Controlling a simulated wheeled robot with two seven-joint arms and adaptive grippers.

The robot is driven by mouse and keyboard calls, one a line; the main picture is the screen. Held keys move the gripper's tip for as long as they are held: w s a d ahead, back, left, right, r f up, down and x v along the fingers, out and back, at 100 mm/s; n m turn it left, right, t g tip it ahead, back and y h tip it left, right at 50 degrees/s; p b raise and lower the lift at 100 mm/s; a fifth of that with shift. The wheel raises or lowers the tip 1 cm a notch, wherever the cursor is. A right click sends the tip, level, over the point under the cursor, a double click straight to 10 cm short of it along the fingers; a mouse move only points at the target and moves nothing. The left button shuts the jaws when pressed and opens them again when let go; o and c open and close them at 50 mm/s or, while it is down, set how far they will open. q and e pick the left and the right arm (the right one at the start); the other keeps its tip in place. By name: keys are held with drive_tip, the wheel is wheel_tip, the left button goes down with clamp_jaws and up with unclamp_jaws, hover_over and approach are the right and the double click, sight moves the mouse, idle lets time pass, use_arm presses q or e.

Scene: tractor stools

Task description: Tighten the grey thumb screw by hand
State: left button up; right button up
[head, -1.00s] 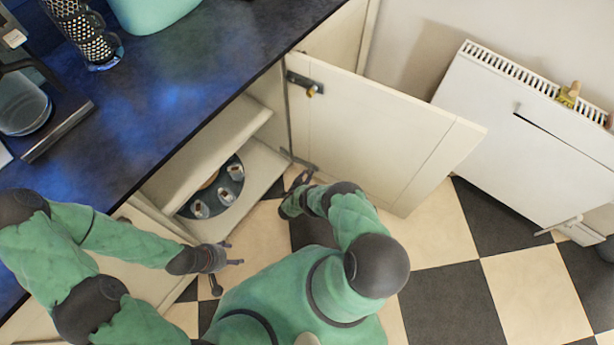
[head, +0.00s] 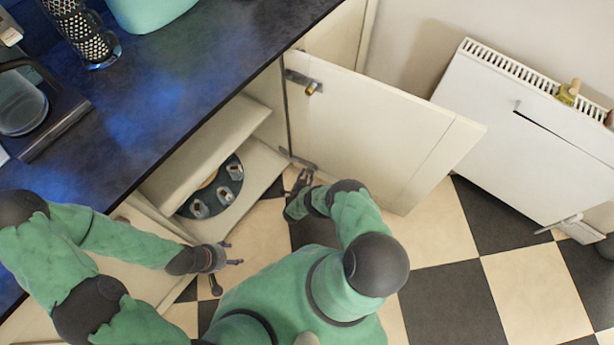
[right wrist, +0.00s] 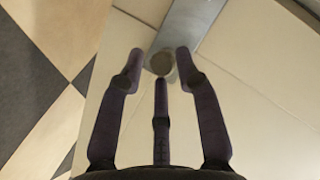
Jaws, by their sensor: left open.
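The grey thumb screw (right wrist: 160,64) shows in the right wrist view as a small round head on a grey metal hinge plate (right wrist: 188,25). In the head view this lower hinge (head: 294,157) sits at the foot of the open cabinet door (head: 385,140); the screw cannot be made out there. My right gripper (head: 303,176) is at this hinge. Its three fingers (right wrist: 160,62) are spread around the screw head, with gaps visible; I cannot tell whether any finger touches it. My left gripper (head: 234,254) is open and empty in front of the cabinet.
An upper hinge (head: 303,81) carries a brass-coloured knob (head: 311,89). A shelf holds a dark round carousel (head: 217,192) with several small items. The blue-black worktop (head: 190,75) overhangs the cabinet. A white radiator (head: 520,130) stands at right. The checkered floor (head: 470,285) is clear at lower right.

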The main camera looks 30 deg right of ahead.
drive_tip(key=shift+s+a, duration=0.4)
drive_tip(key=shift+a, duration=0.2)
drive_tip(key=shift+s+a, duration=0.35)
drive_tip(key=shift+a, duration=0.25)
drive_tip(key=o, duration=0.6)
drive_tip(key=shift+c, duration=0.2)
drive_tip(key=shift+s+a, duration=0.1)
drive_tip(key=shift+s+a, duration=0.35)
drive_tip(key=shift+a, duration=0.25)
drive_tip(key=shift+s+a, duration=0.35)
drive_tip(key=shift+a, duration=0.25)
drive_tip(key=v, duration=1.2)
